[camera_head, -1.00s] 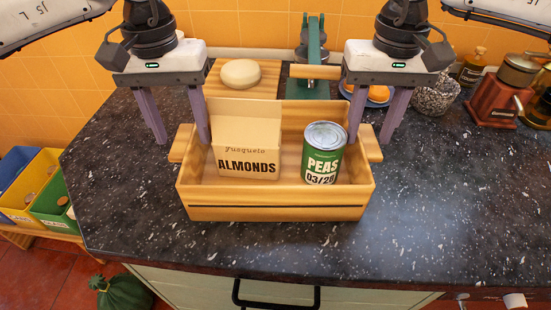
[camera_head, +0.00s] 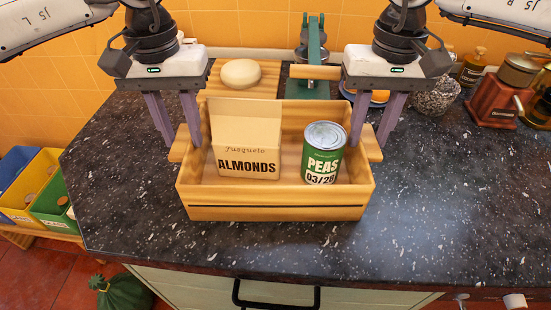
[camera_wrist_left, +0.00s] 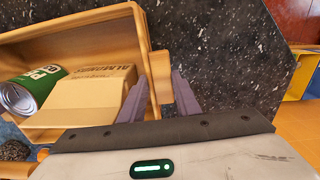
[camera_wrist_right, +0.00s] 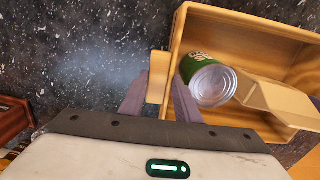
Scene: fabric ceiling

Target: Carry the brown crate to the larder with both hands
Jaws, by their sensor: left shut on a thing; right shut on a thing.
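The brown wooden crate (camera_head: 275,206) stands on the dark speckled counter with a bar handle at each end. It holds a box of almonds (camera_head: 247,150) on the left and a green can of peas (camera_head: 323,158) on the right. My left gripper (camera_head: 183,146) is shut on the crate's left handle, which shows between the fingers in the left wrist view (camera_wrist_left: 160,72). My right gripper (camera_head: 369,146) is shut on the right handle, also seen in the right wrist view (camera_wrist_right: 157,72). The crate looks level and resting on the counter.
Behind the crate are a wooden board with a pale round item (camera_head: 240,73) and a green stand (camera_head: 310,85). Coloured bins (camera_head: 40,190) sit low at left. The counter front is clear.

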